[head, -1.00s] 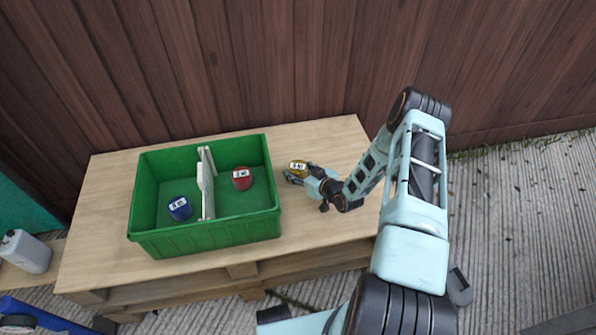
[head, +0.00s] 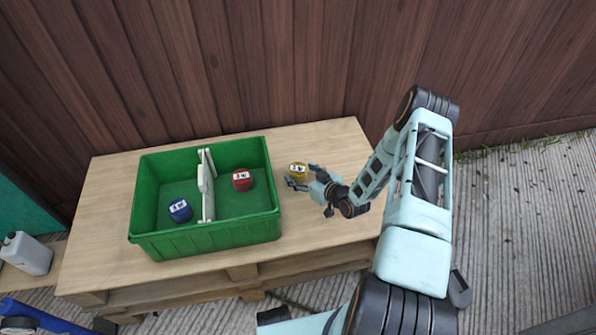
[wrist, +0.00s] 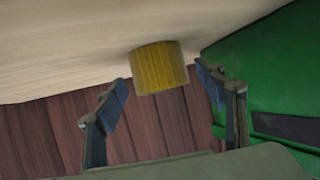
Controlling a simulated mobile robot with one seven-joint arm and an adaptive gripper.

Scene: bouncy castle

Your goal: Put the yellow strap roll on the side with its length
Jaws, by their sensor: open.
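The yellow strap roll (head: 298,171) stands on the wooden pallet table, just right of the green crate (head: 205,244). It has a white label on top, too small to read surely. My gripper (head: 304,177) is open beside the roll, on its lower right. In the wrist view the roll (wrist: 159,68) shows just beyond and between the two parted fingertips (wrist: 160,85), with room on both sides. A white divider (head: 207,186) splits the crate. The left compartment holds a blue roll (head: 180,210), the right one a red roll (head: 242,180). Both have white labels.
The wooden table (head: 330,145) is bare behind and right of the yellow roll. A dark plank wall (head: 270,60) rises behind it. The crate wall (wrist: 270,80) is close to one finger in the wrist view. A white jug (head: 28,253) stands at the far left.

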